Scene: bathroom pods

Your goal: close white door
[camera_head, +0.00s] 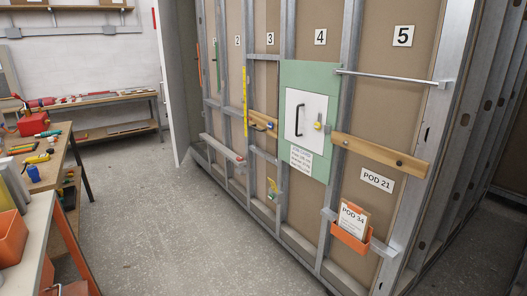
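A small white door (309,106) is set in a green panel (311,74) on the framed wall, between the numbers 3 and 5. It has a black upright bar handle (299,120) and a small yellow and blue knob or latch (318,126) at its right side. The door looks roughly flush with the green panel; I cannot tell whether it is fully shut or slightly ajar. My gripper is not in view.
A wooden rail (380,152) and a metal bar (390,77) are on the wall to the right. An orange holder (350,236) is mounted lower. Workbenches with tools (40,160) stand at left. The grey floor (170,220) between is clear.

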